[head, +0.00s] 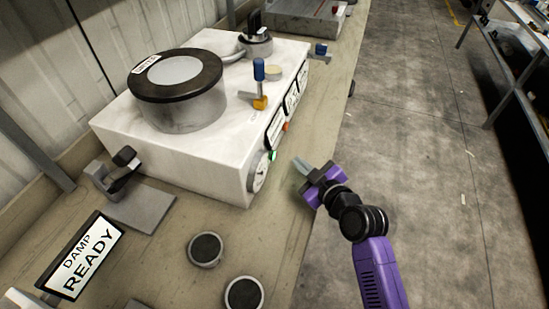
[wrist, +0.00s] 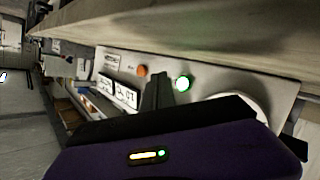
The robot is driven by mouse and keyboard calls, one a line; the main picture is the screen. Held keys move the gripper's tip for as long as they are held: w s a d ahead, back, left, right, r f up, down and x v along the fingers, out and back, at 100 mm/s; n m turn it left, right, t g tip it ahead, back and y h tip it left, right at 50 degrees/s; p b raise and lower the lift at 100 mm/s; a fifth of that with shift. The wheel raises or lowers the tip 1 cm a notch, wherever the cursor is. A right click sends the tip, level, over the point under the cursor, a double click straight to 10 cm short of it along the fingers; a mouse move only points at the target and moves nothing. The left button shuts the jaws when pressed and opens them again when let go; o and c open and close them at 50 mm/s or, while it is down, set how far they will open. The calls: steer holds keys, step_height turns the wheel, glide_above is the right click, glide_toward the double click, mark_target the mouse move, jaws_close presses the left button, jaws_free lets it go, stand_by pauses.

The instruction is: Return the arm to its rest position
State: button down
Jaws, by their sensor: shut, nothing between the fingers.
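My gripper (head: 302,167) is at the end of my purple arm, in the middle of the head view. It is shut and empty, just to the right of the front face of a white machine (head: 215,140). Its fingers point toward a lit green button (head: 273,156) on that face, with a gap that I cannot judge exactly. In the wrist view the dark fingers (wrist: 158,92) stand in front of the machine's panel, left of the green button (wrist: 183,83). An orange button (wrist: 141,70) and a partly hidden round gauge are also on the panel.
The machine stands on a long bench (head: 200,215) with a black-lidded round pot (head: 175,85) on top. A "DAMP READY" sign (head: 80,256) and two round dark-topped pucks (head: 205,249) are on the near bench. Open concrete floor (head: 430,170) lies to the right, with another table beyond.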

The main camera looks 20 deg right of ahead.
steer(key=shift+s+d, duration=0.4)
steer(key=shift+d, duration=0.1)
steer(key=shift+w+d+r+m, duration=0.1)
steer(key=shift+d+r+m, duration=0.1)
steer(key=shift+m, duration=0.2)
steer(key=r, duration=0.1)
steer(key=d+r+m+t+h, duration=0.1)
steer(key=r+m, duration=0.1)
steer(key=shift+w+d+r+t, duration=0.1)
steer(key=shift+d+r+t, duration=0.2)
steer(key=shift+d+r, duration=0.05)
steer(key=s+a+r+m+h, duration=0.1)
steer(key=s+a+m, duration=0.1)
steer(key=s, duration=1.8)
steer(key=s+a+r+m+g, duration=0.1)
steer(key=s+a+m, duration=0.1)
steer(key=s, duration=1.9)
steer(key=shift+s+r+m+h, duration=0.25)
steer(key=shift+r+m+h, duration=0.05)
steer(key=shift+m+h, duration=0.1)
